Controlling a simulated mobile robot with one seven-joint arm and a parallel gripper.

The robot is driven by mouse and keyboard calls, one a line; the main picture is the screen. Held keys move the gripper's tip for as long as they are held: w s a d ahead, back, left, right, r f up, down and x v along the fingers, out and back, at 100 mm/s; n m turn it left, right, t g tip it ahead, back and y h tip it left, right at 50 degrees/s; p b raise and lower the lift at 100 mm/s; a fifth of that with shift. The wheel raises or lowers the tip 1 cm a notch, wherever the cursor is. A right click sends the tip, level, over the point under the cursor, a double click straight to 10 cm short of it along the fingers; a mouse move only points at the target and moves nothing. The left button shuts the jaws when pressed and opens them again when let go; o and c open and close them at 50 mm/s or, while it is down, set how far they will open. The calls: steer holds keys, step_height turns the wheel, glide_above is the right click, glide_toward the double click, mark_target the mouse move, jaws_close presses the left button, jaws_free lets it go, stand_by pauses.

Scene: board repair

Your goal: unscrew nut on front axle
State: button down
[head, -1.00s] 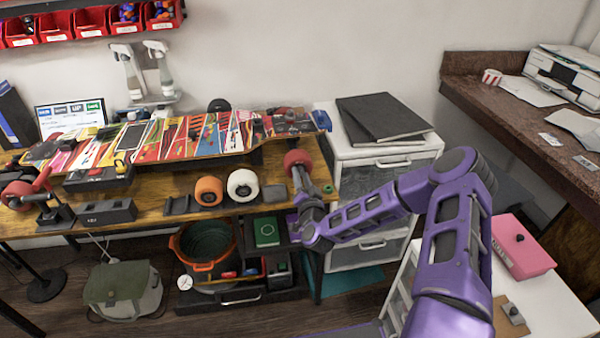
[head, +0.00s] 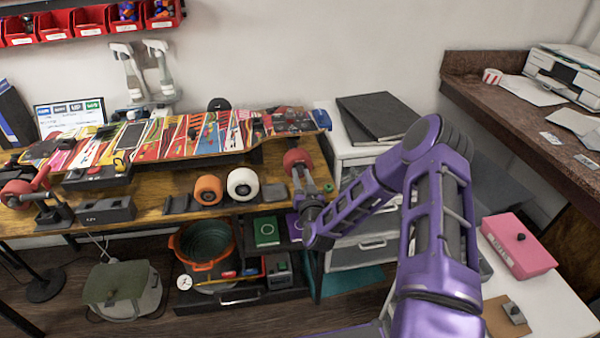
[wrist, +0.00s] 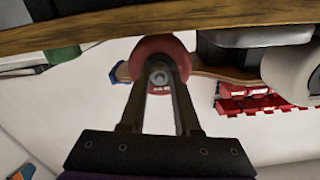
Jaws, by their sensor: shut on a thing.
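The skateboard (head: 195,138) with a colorful striped deck lies along the wooden workbench. A red wheel (head: 297,158) is at its right end; it also shows in the wrist view (wrist: 150,50). My gripper (head: 301,174) points up at this wheel from the bench's front side. In the wrist view, my gripper (wrist: 158,84) has its two dark fingers on either side of the grey axle nut (wrist: 158,76) at the wheel's center, shut on it. The fingertips partly cover the wheel. The nut is too small to make out in the head view.
An orange wheel (head: 208,190) and a white wheel (head: 243,184) stand on the bench edge left of my gripper. The bench (head: 150,216) edge is close to my gripper. A white drawer cabinet (head: 350,152) is at right. A pink box (head: 517,246) sits on the right-hand table.

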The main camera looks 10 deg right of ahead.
steer(key=n, duration=0.1)
steer(key=n+b, duration=0.1)
steer(key=shift+a+f+n, duration=0.1)
steer(key=shift+a+n, duration=0.1)
steer(key=shift+n, duration=0.2)
steer(key=n+b, duration=0.1)
steer(key=n, duration=0.1)
steer(key=shift+d+n, duration=0.15)
steer(key=shift+n, duration=0.25)
steer(key=shift+b, duration=0.3)
